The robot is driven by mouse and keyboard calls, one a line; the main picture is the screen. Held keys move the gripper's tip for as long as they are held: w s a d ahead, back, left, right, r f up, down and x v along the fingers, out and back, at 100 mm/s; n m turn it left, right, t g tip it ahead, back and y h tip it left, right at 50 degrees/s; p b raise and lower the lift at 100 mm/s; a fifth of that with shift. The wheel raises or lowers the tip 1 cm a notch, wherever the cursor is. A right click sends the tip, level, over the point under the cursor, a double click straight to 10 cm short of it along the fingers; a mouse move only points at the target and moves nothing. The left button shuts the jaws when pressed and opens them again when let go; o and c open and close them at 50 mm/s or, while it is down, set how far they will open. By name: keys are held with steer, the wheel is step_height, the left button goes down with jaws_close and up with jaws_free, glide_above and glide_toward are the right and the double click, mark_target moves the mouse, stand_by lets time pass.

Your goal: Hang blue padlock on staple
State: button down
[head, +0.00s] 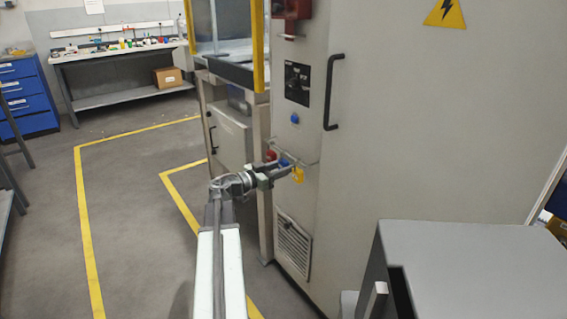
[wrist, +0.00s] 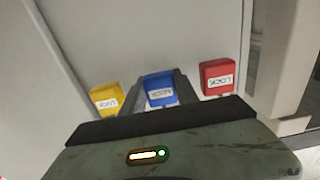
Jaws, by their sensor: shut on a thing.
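The blue padlock (wrist: 158,90) has a white LOCK label and sits between the two grey fingers of my gripper (wrist: 160,88), which is shut on it. In the head view my gripper (head: 278,168) reaches the front of the grey cabinet, with the blue padlock (head: 285,162) at its tips. A yellow padlock (wrist: 104,98) is to the left of the blue one in the wrist view and a red padlock (wrist: 218,78) to its right. The padlocks' shackles and the staple are too small or hidden, so I cannot tell whether the blue padlock is on the staple.
The grey cabinet (head: 400,130) has a black handle (head: 333,92), a blue button (head: 295,118) and a vent (head: 293,246). A grey box-like unit (head: 470,265) stands at the lower right. Floor with yellow lines (head: 86,220) is open at the left.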

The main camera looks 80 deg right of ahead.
steer(key=shift+r, duration=0.1)
steer(key=shift+r+p, duration=0.7)
steer(key=shift+p, duration=0.15)
steer(key=v, duration=1.3)
stand_by(0.5)
